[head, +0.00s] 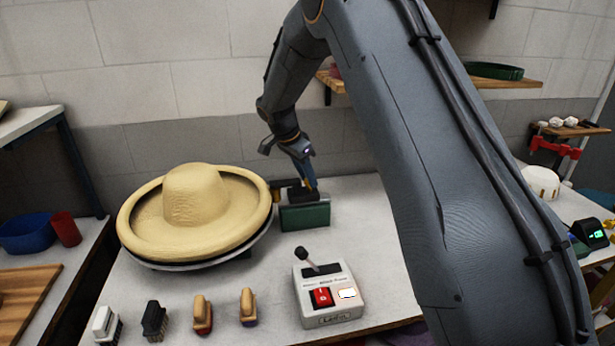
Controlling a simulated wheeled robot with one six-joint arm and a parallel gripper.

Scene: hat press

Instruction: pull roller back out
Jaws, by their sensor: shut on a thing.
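The roller unit stands right of the hat, with a green base (305,218) and a dark slide on top. A small brownish part, which looks like the roller (277,192), sits at the slide's left end, close to the brim; I cannot tell if it touches. The wide straw-coloured hat (195,195) rests on a round metal plate. My gripper (308,187) points down at the slide and is shut on a part there. The held part is mostly hidden by the fingers.
A white control box (327,295) with a lever and red switch stands at the front. Several brushes (203,313) line the front left. A blue bowl (27,232) and red cup (66,229) are on the left table. The tabletop behind the green base is clear.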

